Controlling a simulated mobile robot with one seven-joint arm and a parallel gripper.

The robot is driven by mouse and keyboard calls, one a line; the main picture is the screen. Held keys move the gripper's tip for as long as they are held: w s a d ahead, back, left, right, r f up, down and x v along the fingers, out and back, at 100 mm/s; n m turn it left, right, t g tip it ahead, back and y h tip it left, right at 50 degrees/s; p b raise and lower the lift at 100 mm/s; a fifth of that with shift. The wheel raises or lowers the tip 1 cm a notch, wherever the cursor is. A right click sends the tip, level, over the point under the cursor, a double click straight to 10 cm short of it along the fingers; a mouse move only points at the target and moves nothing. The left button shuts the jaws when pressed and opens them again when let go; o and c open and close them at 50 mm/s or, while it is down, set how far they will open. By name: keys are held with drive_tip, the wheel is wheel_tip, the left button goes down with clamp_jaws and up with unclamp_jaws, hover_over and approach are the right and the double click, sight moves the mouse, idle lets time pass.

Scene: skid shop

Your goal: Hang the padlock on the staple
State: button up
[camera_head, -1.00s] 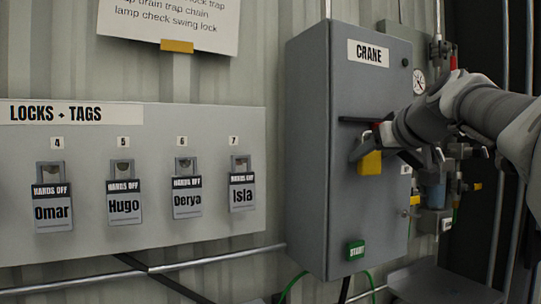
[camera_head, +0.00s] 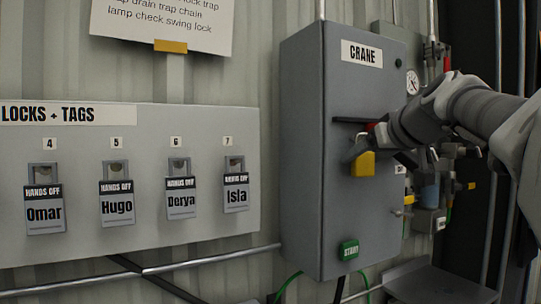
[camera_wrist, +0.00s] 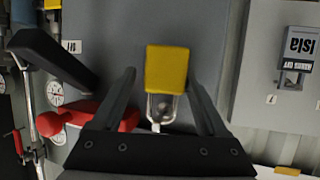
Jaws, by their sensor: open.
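The yellow padlock (camera_head: 362,164) hangs upright in front of the grey CRANE box, below the dark lever (camera_head: 349,120) and its red part (camera_head: 371,127). In the wrist view, the padlock (camera_wrist: 167,68) lies between the two fingers, with its metal shackle (camera_wrist: 161,106) towards my palm. My gripper (camera_wrist: 163,80) is open, with a gap visible on both sides of the padlock. In the head view, my gripper (camera_head: 368,154) partly covers the padlock's upper part. The staple is not clearly visible; I cannot tell exactly how the shackle sits on it.
The LOCKS + TAGS board (camera_head: 150,222) is left of the CRANE box (camera_head: 300,150), with several tagged locks, including Isla (camera_head: 236,194). A gauge (camera_head: 412,82) and valves stand to the right, near my arm.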

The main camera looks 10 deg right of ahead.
drive_tip(key=shift+w+a+f, duration=0.1)
drive_tip(key=shift+a, duration=0.25)
drive_tip(key=shift+s+r, duration=0.25)
drive_tip(key=shift+s, duration=0.2)
drive_tip(key=d+v, duration=0.1)
drive_tip(key=v, duration=1.6)
drive_tip(key=s+a+f+g, duration=0.1)
drive_tip(key=a+f+g, duration=0.1)
drive_tip(key=a+f, duration=0.35)
drive_tip(key=a+f+m+g, duration=0.1)
drive_tip(key=a+f, duration=0.1)
drive_tip(key=f, duration=0.7)
drive_tip(key=s+a+f+g, duration=0.1)
drive_tip(key=a+f+g, duration=0.15)
drive_tip(key=f, duration=0.45)
drive_tip(key=s+a+f+g, duration=0.1)
drive_tip(key=s+f, duration=0.3)
drive_tip(key=f, duration=0.5)
drive_tip(key=s+a+f+g+h, duration=0.1)
drive_tip(key=s+a+f, duration=0.3)
drive_tip(key=f, duration=0.5)
drive_tip(key=shift+a+f+b, duration=0.3)
drive_tip(key=shift+a+f, duration=0.05)
drive_tip(key=shift+f, duration=0.05)
